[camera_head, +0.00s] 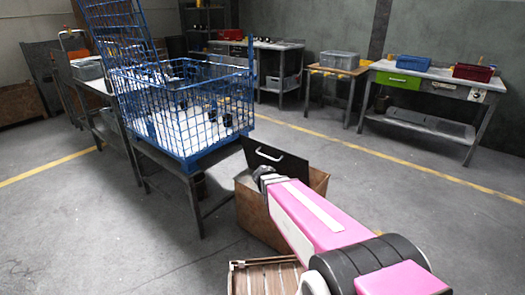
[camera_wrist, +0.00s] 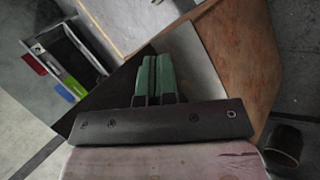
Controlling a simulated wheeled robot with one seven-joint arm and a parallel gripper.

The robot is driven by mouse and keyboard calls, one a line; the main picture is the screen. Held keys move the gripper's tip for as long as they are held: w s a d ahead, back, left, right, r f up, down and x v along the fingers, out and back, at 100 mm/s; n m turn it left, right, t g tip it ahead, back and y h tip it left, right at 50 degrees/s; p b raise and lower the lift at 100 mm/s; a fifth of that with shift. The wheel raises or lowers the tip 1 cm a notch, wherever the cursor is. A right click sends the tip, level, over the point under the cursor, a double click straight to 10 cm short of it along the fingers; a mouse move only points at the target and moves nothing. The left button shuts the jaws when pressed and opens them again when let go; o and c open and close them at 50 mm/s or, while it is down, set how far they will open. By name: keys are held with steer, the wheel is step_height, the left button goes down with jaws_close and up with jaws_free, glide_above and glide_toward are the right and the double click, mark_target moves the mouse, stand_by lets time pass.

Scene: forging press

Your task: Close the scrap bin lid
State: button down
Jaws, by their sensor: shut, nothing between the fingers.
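The scrap bin (camera_head: 252,212) is a brown open-topped box on the floor, just right of the blue cage's table. Its dark lid (camera_head: 292,166) stands raised and tilted at the back of the bin, with a pale handle (camera_head: 269,154) on its face. My gripper (camera_head: 263,174) is in front of the lid, over the bin's left part; whether it touches the lid is unclear. In the wrist view the green fingers of my gripper (camera_wrist: 153,70) are together and empty. A brown bin panel (camera_wrist: 250,60) shows at right there. My arm hides part of the bin.
A blue wire cage (camera_head: 185,110) on a table stands close left of the bin. A slatted wooden crate (camera_head: 243,280) lies on the floor in front. Workbenches (camera_head: 430,80) stand at the back. The floor to the right is clear.

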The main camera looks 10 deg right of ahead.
steer(key=w+a+r+n+t+h, duration=0.3)
steer(key=w+a+t+h, duration=0.25)
steer(key=w, duration=0.35)
steer(key=n+t+h, duration=0.1)
steer(key=n+t, duration=0.3)
steer(key=t, duration=0.4)
glide_toward(265, 146)
steer(key=x, duration=0.7)
steer(key=shift+w+d+r, duration=0.1)
steer(key=shift+w, duration=0.1)
